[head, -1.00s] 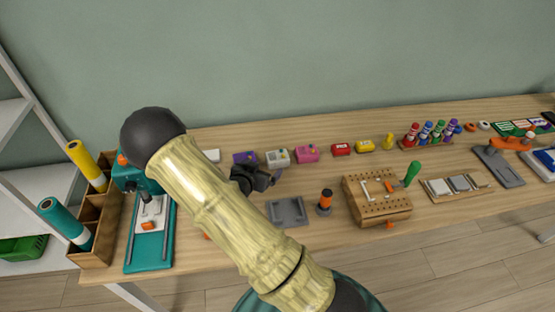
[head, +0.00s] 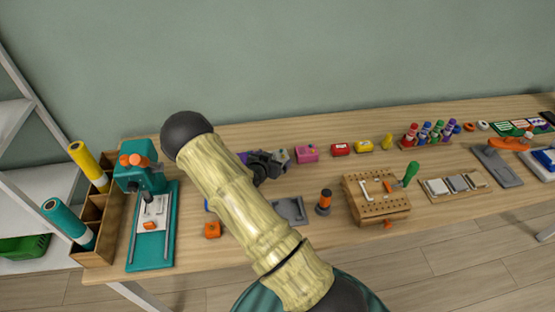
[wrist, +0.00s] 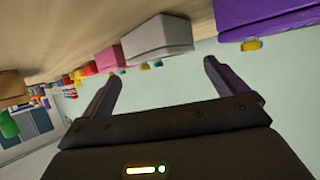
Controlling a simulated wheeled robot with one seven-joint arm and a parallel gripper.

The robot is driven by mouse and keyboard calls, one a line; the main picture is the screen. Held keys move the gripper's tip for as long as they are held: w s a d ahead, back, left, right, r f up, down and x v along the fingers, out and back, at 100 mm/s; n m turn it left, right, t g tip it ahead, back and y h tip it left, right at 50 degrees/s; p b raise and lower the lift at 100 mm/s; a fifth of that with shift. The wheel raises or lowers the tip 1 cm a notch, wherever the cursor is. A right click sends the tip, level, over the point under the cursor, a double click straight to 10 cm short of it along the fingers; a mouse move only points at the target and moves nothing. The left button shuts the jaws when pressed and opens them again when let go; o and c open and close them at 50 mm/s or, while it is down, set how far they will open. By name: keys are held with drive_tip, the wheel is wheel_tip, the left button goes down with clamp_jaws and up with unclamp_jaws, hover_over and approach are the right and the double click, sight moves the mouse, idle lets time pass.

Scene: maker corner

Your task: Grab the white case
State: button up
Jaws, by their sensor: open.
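A pale grey-white case (wrist: 158,38) shows in the wrist view between a purple case (wrist: 265,14) and a pink case (wrist: 109,58). It lies just beyond the gap between the fingers of my gripper (wrist: 163,72), which are apart with nothing between them. In the head view my gripper (head: 268,167) is over the back row of cases. It partly hides the pale case (head: 283,155) and the purple case (head: 243,156).
The pink case (head: 306,153), a red case (head: 340,149) and a yellow case (head: 364,146) continue the row rightward. A grey tray (head: 291,209), an orange-topped tool (head: 324,201) and a wooden block (head: 377,205) stand in front. A teal press (head: 151,220) stands left.

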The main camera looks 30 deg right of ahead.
sight(279, 154)
drive_tip(key=p+x, duration=0.1)
drive_tip(key=x, duration=0.4)
drive_tip(key=shift+f, duration=0.1)
idle(0.3)
drive_tip(key=c, duration=1)
